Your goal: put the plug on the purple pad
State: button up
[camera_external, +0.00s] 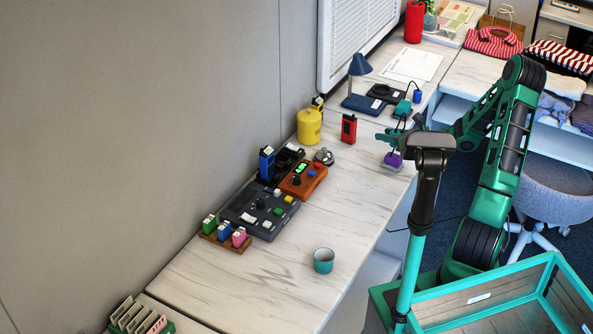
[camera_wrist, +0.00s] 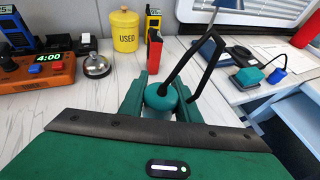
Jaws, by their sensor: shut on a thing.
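My gripper (camera_external: 391,139) is over the right edge of the worktop, and its fingers are shut (camera_wrist: 158,104) around a rounded teal thing with a black loop, which appears to be the plug (camera_wrist: 160,94). In the wrist view the loop rises to the upper right. A purple piece (camera_external: 393,158) on a pale grey base shows right below the gripper in the outside view; it appears to be the purple pad. The wrist view does not show it. I cannot tell whether the plug touches it.
A teal box (camera_wrist: 250,78) and a blue cylinder (camera_wrist: 279,75) joined by a cord stand beyond. A red device (camera_external: 349,128), a yellow canister (camera_external: 309,126) and a silver bell (camera_wrist: 96,65) stand to the left. The front worktop near the teal cup (camera_external: 323,261) is mostly clear.

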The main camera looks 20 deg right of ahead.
jog(key=shift+d+f, duration=0.15)
jog(key=shift+f, duration=1.95)
jog(key=shift+f, duration=0.1)
jog(key=o, duration=1)
